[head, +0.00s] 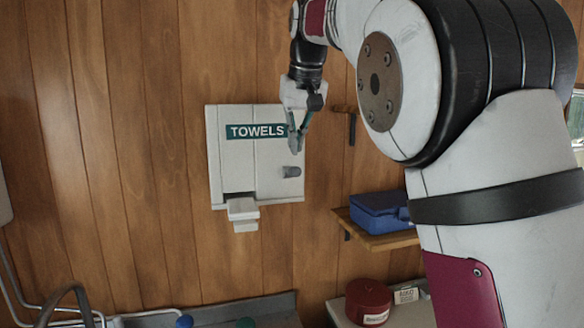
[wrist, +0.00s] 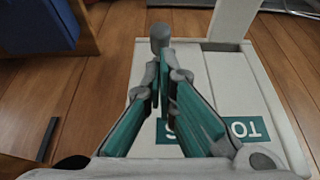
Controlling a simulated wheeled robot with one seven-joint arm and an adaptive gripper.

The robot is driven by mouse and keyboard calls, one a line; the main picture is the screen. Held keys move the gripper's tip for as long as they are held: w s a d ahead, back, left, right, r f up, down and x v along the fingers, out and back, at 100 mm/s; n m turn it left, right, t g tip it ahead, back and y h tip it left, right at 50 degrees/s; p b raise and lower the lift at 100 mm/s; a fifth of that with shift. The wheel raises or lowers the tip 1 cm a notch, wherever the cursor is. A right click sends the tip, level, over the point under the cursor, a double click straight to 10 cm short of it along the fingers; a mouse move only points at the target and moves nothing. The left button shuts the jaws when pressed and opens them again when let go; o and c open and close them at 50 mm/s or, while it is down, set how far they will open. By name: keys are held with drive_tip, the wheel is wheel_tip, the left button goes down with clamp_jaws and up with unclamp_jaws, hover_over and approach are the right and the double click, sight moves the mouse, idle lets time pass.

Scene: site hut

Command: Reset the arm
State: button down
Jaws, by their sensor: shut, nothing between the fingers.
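My gripper (head: 294,148) is shut and empty, in front of the right side of a white towel dispenser on the wall. In the wrist view its fingertips (wrist: 162,60) meet and point toward a grey knob on the dispenser front. The knob (head: 291,172) also shows in the wrist view (wrist: 160,32); I cannot tell whether the fingertips touch it. The dispenser (head: 230,165) has a green TOWELS label, and it fills the middle of the wrist view (wrist: 200,85). A white piece hangs from its lower slot (head: 243,212).
A wooden shelf (head: 385,241) with a blue case (head: 380,212) is right of the dispenser. A dark bracket (head: 351,125) is on the wall near my gripper. Below are a red round tin (head: 368,302), a small white box (head: 406,295) and a sink edge with a tap (head: 65,295).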

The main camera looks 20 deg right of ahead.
drive_tip(key=shift+s+r, duration=0.15)
drive_tip(key=shift+r, duration=0.55)
drive_tip(key=shift+s+d, duration=0.1)
drive_tip(key=shift+s, duration=0.05)
drive_tip(key=s+f, duration=0.7)
drive_tip(key=s, duration=0.3)
drive_tip(key=s+f+b, duration=0.1)
drive_tip(key=s+f, duration=0.7)
drive_tip(key=s, duration=0.3)
drive_tip(key=s+f+t+b, duration=0.1)
drive_tip(key=s+f, duration=0.6)
drive_tip(key=s, duration=0.4)
drive_tip(key=shift+f, duration=0.2)
